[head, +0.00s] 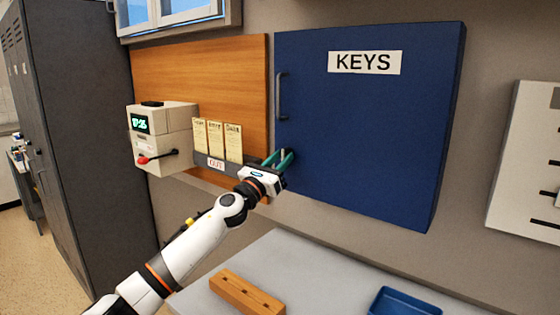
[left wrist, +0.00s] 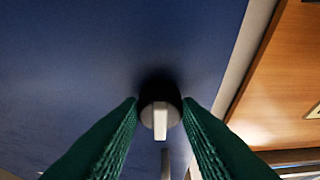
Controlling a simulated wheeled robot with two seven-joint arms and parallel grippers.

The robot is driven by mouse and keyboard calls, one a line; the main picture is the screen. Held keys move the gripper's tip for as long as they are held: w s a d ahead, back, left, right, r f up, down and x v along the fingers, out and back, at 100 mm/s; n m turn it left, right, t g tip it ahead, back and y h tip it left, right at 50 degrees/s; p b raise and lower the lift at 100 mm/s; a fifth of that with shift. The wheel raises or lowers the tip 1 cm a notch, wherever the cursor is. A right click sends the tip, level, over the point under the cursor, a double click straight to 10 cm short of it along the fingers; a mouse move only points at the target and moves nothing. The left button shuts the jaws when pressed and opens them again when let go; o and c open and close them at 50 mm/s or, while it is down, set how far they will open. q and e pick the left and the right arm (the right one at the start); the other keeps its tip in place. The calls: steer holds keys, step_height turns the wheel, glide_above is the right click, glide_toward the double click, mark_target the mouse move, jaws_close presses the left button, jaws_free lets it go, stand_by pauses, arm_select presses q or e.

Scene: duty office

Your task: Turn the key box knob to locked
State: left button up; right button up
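The blue key box (head: 370,130), marked KEYS, hangs on the wall with its door shut and a grey handle (head: 281,97) at its left edge. Its dark round knob (left wrist: 160,102) shows in the left wrist view, with a white pointer bar running straight down in that picture, toward the handle. In the head view the knob is hidden behind my left gripper (head: 278,159), at the box's lower left corner. The green fingers are apart, one on each side of the knob; I cannot tell whether they touch it. My right gripper is out of view.
A wooden board (head: 230,85) with a card rack (head: 217,160) and a beige time clock (head: 162,135) is left of the box. Below is a grey desk (head: 310,270) with a wooden block (head: 247,293) and a blue tray (head: 403,303). A dark locker (head: 85,130) stands far left.

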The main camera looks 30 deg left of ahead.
arm_select(q)
steer(key=shift+c, duration=0.6)
steer(key=n+y+p, duration=0.1)
steer(key=n, duration=0.1)
steer(key=n+y+p, duration=0.1)
steer(key=n, duration=0.1)
steer(key=shift+d+r+p, duration=0.15)
steer(key=shift+r+p, duration=0.05)
steer(key=shift+p, duration=0.15)
steer(key=n+g+y+p, duration=0.1)
steer(key=n+p, duration=0.3)
steer(key=n, duration=0.1)
steer(key=n+g+y+p, duration=0.1)
steer(key=n+y+p, duration=0.1)
steer(key=n, duration=0.3)
steer(key=n+g+y+p, duration=0.2)
steer(key=n+p, duration=0.3)
steer(key=shift+d+r+p, duration=0.3)
steer(key=shift+r, duration=0.1)
steer(key=shift+n+g+p, duration=0.7)
steer(key=shift+n+p, duration=1)
steer(key=shift+p, duration=0.05)
steer(key=shift+f, duration=0.1)
steer(key=o, duration=1)
